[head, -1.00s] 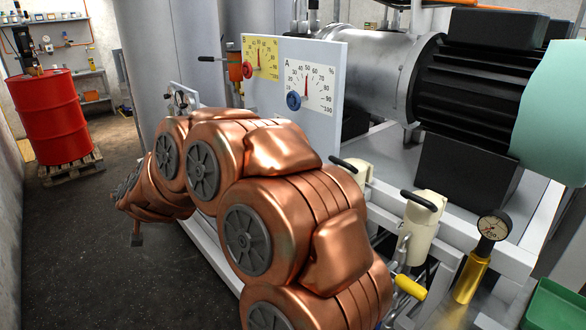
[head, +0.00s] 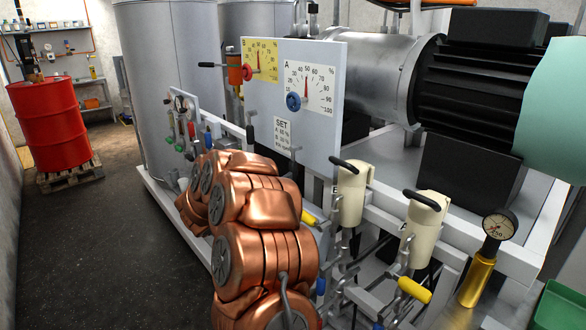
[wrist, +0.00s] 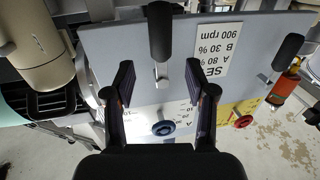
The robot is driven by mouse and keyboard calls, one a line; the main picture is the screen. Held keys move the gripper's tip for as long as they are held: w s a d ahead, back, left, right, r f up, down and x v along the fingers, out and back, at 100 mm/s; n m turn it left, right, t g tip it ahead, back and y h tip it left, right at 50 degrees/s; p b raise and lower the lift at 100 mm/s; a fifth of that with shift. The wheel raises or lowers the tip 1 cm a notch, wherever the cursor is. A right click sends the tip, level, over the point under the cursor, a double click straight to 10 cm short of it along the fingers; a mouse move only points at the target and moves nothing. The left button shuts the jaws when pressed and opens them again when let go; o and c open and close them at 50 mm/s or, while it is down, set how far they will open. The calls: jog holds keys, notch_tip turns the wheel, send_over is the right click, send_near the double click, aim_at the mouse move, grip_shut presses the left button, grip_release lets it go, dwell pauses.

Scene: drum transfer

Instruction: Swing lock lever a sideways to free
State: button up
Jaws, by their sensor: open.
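In the wrist view, which shows the panel upside down, a lever with a black grip (wrist: 160,32) and a short metal stem sits in front of the panel, below dial A. No label shows on it, so I cannot confirm it is lock lever a. My gripper (wrist: 159,76) is open, its two fingers spread to either side of the line of the stem. I cannot tell how near they are. A second black lever (wrist: 288,52) stands at the right; in the head view it hangs at the panel's left edge (head: 250,130). My arm hides the gripper in the head view.
The panel (head: 325,130) carries blue knob A (head: 293,102), red knob B (head: 248,72) and a SET plate (head: 283,134). Cream canisters (head: 352,190) with black handles and a brass gauge (head: 490,250) stand at right. Open floor lies left, with a red drum (head: 50,125) on a pallet.

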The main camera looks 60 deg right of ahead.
aim_at(290, 168)
jog(key=d, duration=0.5)
jog(key=d+p, duration=0.1)
jog(key=d, duration=0.1)
jog(key=shift+s+d, duration=0.15)
jog(key=shift+s, duration=0.1)
grip_shut()
dwell(0.3)
